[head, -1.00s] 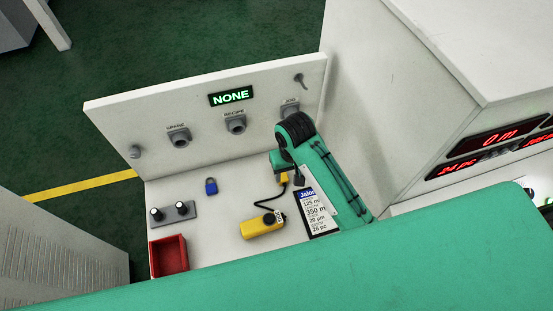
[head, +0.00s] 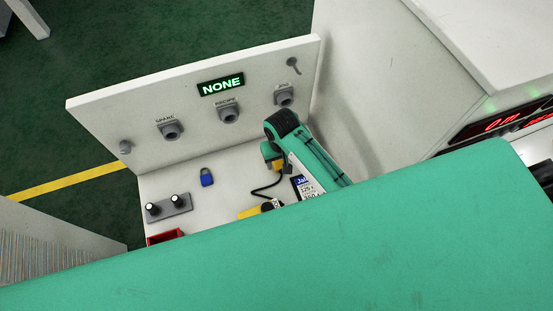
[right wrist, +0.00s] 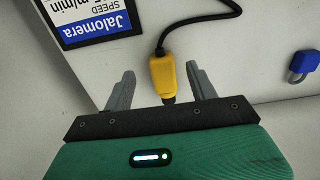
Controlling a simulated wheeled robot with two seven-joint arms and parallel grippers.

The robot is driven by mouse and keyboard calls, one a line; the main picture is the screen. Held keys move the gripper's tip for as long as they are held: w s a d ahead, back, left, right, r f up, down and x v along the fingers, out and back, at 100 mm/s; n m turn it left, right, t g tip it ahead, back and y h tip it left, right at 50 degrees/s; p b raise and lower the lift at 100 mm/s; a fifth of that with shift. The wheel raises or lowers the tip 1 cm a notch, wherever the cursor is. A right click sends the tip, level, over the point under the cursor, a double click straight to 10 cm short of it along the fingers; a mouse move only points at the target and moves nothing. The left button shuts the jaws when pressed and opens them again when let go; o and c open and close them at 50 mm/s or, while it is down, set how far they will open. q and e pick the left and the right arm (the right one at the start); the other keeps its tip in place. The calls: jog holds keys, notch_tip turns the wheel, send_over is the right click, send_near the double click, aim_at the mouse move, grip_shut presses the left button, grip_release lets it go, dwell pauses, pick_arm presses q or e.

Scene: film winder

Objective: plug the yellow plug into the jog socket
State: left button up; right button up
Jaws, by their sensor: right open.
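The yellow plug (right wrist: 163,75) lies on the white bench with its black cable running away from it. In the right wrist view it sits between the two grey fingers of my right gripper (right wrist: 160,72), which is open, with a gap on each side. In the head view my right gripper (head: 276,162) is low over the bench and its arm hides most of the plug. The grey jog socket (head: 284,96) is at the right end of the upright panel, empty. My left gripper is not in view.
The panel also has a recipe socket (head: 228,114), a spare socket (head: 171,130) and a lit NONE display (head: 221,85). A blue padlock (head: 206,178), a knob box (head: 168,206), a yellow pendant (head: 248,213), a red tray (head: 165,237) and a Jalomera card (right wrist: 90,18) are on the bench.

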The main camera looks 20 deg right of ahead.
aim_at(280, 166)
notch_tip(280, 166, down, 4)
jog(key=shift+w+r, duration=0.1)
jog(key=shift+a+f, duration=0.1)
jog(key=shift+f, duration=0.35)
jog(key=c, duration=1.1)
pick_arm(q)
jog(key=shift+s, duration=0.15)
pick_arm(e)
jog(key=shift+r, duration=0.1)
